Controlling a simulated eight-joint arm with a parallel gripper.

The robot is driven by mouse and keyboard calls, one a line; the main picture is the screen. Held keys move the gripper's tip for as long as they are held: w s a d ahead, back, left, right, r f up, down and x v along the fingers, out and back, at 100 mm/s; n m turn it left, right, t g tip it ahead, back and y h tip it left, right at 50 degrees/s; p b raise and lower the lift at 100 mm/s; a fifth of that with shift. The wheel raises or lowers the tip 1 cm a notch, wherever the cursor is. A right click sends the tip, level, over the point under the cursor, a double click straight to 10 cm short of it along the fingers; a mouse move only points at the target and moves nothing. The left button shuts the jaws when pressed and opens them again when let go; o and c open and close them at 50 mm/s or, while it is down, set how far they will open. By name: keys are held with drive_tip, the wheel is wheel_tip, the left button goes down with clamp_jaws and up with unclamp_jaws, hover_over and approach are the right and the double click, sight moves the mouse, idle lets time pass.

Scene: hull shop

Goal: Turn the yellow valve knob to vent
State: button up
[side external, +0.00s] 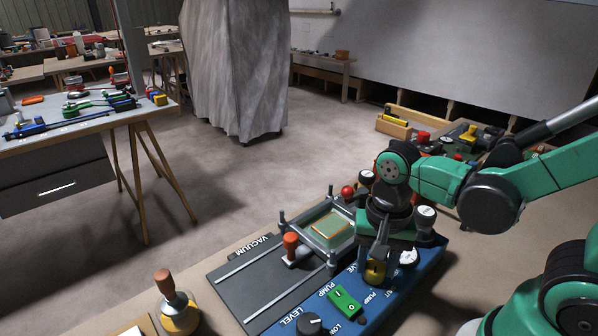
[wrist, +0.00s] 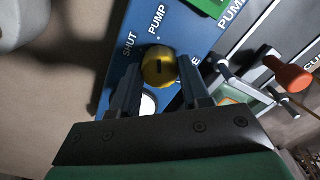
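The yellow valve knob (wrist: 159,68) sits on the blue part of the panel, below the PUMP label and to the right of the SHUT label in the wrist view. It has a short dark mark on its top; which label the mark points to is unclear. It also shows in the side view (side external: 375,273), partly covered. My gripper (wrist: 160,62) is over the panel with one finger on each side of the knob. Both fingertips look very close to it; I cannot tell whether they touch. The VENT label is mostly hidden behind my fingers.
Beside the knob are a white round gauge (side external: 408,257), a green rocker switch (side external: 344,301) and a black LEVEL knob (side external: 310,324). An orange-handled tool (side external: 167,285) stands off the panel.

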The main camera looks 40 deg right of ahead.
clamp_jaws()
drive_tip(key=shift+n, duration=0.3)
drive_tip(key=n, duration=1.1)
drive_tip(key=shift+n, duration=0.4)
drive_tip(key=n, duration=1.1)
drive_tip(key=shift+n, duration=0.3)
